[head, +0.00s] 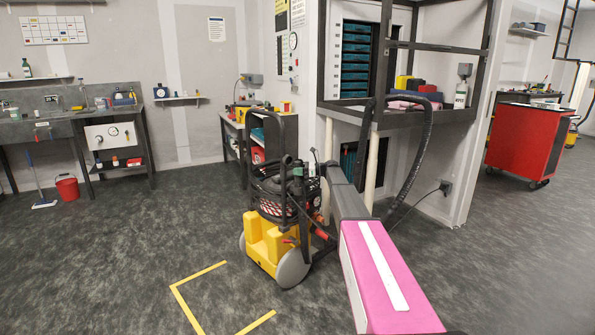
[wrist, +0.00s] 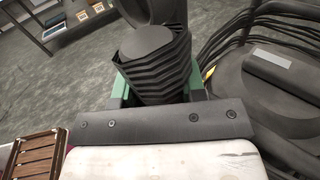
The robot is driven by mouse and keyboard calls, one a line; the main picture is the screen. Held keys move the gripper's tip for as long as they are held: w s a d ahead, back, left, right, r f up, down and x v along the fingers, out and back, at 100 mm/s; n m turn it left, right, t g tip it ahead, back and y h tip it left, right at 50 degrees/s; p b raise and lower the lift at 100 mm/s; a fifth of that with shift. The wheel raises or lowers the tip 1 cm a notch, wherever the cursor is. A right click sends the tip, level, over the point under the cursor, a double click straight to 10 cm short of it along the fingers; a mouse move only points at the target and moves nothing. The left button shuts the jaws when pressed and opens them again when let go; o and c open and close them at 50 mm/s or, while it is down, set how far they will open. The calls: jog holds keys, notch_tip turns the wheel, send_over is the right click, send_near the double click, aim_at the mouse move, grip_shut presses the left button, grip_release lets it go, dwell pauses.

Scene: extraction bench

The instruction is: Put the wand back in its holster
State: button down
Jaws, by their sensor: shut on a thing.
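My gripper (wrist: 158,82) has its green-padded fingers shut on a black ribbed piece, which I take to be the wand (wrist: 157,58). Its far end runs out of the top of the wrist view. In the head view my gripper (head: 298,172) is small and dark, beside the upper part of the yellow and black extraction machine (head: 265,238). The wand is hard to tell from the machine's black frame there. I cannot make out the holster in either view. The machine's black top (wrist: 275,90) is at the right of the wrist view.
Black hose or cable loops (wrist: 250,30) lie around the machine top. A metal-framed bench (head: 400,122) stands close behind my arm at the right. A yellow floor marking (head: 200,273) lies in front of the machine, with open floor to the left. A red cabinet (head: 525,145) is far right.

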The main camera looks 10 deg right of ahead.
jog(key=shift+f, duration=0.95)
jog(key=c, duration=0.6)
grip_release()
jog(key=shift+d, duration=0.1)
jog(key=f+v, duration=0.1)
jog(key=v, duration=1)
jog(key=s+a+f+n+g+h, duration=0.1)
jog(key=s+a+f+n+h, duration=0.3)
jog(key=s, duration=0.6)
jog(key=s+a+f+n+g+h, duration=0.1)
jog(key=s+a+f+n, duration=0.1)
jog(key=s+a+f, duration=0.5)
jog(key=s+a+f+n+h, duration=0.2)
jog(key=s+f+n+h, duration=0.15)
jog(key=s, duration=0.85)
jog(key=s+f+n+h, duration=0.1)
jog(key=s+n+h, duration=0.1)
jog(key=s, duration=0.6)
jog(key=s+d+f+n+h, duration=0.1)
jog(key=s+f+n+h, duration=0.1)
jog(key=s+n, duration=0.3)
jog(key=s+d+f+n+g+h, duration=0.1)
jog(key=s+f+n+h, duration=0.1)
jog(key=s, duration=1.1)
jog(key=shift+n+h, duration=0.85)
jog(key=shift+h, duration=0.3)
